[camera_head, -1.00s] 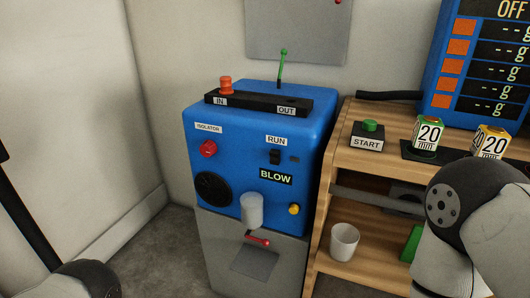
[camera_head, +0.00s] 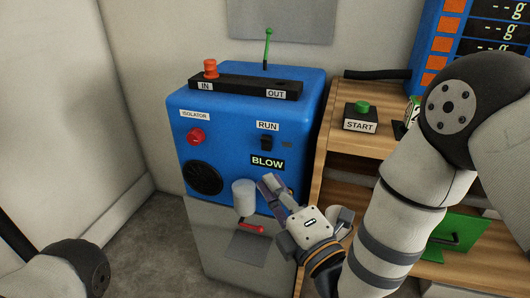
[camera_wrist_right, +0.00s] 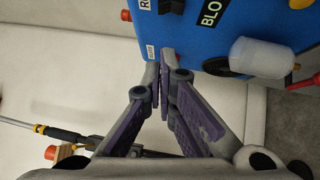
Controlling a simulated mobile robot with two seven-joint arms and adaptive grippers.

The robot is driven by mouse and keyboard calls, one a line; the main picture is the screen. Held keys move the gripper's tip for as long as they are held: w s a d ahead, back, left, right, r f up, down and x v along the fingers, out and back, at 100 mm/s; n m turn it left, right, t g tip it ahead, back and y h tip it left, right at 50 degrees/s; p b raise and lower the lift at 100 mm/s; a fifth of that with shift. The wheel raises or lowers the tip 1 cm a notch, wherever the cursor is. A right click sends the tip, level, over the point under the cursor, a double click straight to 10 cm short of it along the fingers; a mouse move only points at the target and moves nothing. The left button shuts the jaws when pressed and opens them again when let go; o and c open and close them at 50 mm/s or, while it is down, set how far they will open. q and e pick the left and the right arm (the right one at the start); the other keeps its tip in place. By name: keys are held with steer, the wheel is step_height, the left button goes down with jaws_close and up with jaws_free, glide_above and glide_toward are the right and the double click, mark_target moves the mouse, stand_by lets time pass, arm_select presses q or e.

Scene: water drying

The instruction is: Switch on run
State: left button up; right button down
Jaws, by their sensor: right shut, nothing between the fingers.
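The blue machine (camera_head: 225,125) stands at the centre of the head view. Its black run switch (camera_head: 266,143) sits under the RUN label (camera_head: 268,126) on the front face. My right gripper (camera_head: 268,182) is shut and empty. In the head view its fingertips appear below the BLOW label and right of the white cylinder (camera_head: 243,193), apart from the switch. In the right wrist view the closed fingertips (camera_wrist_right: 160,58) point toward the blue face, and a black part, apparently the switch (camera_wrist_right: 168,5), shows at the top edge. My left gripper is out of view.
A red isolator knob (camera_head: 195,136) and a black round vent (camera_head: 203,178) are left of the switch. A red lever (camera_head: 251,228) is below. A wooden shelf (camera_head: 340,150) with a green START button (camera_head: 362,108) stands at right. A white cup (camera_head: 339,218) is partly hidden behind my right gripper.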

mark_target(266, 143)
steer(key=w+a+r, duration=0.1)
steer(key=w, duration=0.7)
steer(key=shift+w+a+r+b, duration=0.15)
steer(key=shift+w+b, duration=0.15)
steer(key=shift+w, duration=0.05)
